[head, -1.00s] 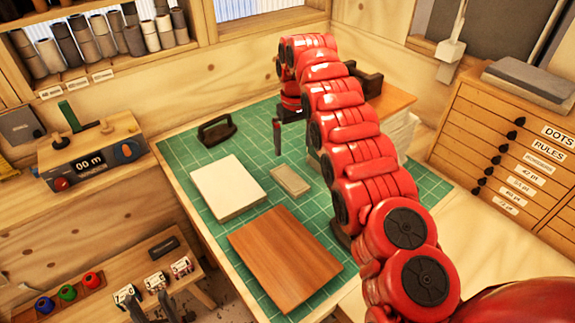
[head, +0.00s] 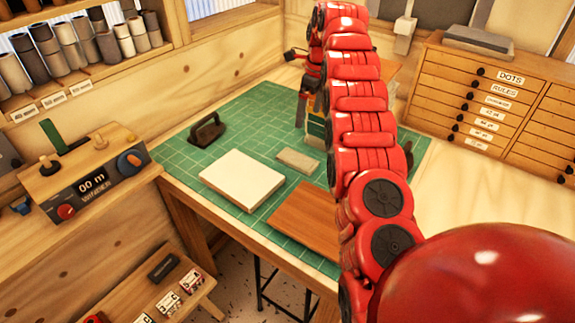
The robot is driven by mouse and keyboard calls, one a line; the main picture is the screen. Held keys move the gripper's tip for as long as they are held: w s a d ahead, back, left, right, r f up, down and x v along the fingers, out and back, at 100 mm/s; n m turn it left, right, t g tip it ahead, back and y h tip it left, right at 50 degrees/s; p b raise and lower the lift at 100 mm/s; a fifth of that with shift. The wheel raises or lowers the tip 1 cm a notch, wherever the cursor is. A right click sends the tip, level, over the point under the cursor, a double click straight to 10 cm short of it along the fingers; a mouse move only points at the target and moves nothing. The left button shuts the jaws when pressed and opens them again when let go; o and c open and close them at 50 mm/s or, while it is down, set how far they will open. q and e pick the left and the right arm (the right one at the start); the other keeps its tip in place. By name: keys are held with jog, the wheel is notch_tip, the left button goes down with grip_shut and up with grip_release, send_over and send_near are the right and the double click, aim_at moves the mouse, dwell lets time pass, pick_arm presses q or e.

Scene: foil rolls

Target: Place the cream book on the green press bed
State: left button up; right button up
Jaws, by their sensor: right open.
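A cream book-like slab (head: 241,180) lies flat on the green gridded surface (head: 180,150) of the table, left of a brown board. I see no separate green press bed; it may be hidden behind my right arm. My right gripper (head: 304,100) points down over the far part of the green surface, open, well beyond the cream slab and apart from it. Small green and yellowish block-like things (head: 315,129) show just below it, partly covered by my arm. My left gripper is not in view.
A brown board (head: 310,215), a small grey-beige block (head: 298,160) and a dark-handled tool (head: 206,132) lie on the green surface. A winder box (head: 85,178) stands at left, a drawer cabinet (head: 490,95) at right.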

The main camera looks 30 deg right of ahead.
notch_tip(320, 180, down, 2)
jog(key=p, duration=0.3)
send_over(298, 159)
jog(key=s, duration=0.1)
jog(key=f, duration=0.9)
jog(key=shift+d+f, duration=0.3)
jog(key=shift+d, duration=0.1)
jog(key=shift+f, duration=0.25)
jog(key=f+p, duration=0.2)
jog(key=f, duration=0.1)
jog(key=shift+w+a+f, duration=0.2)
jog(key=shift+a, duration=0.2)
jog(key=shift+w+f, duration=0.15)
jog(key=shift+f, duration=0.55)
jog(key=c, duration=1.5)
jog(key=shift+r, duration=0.2)
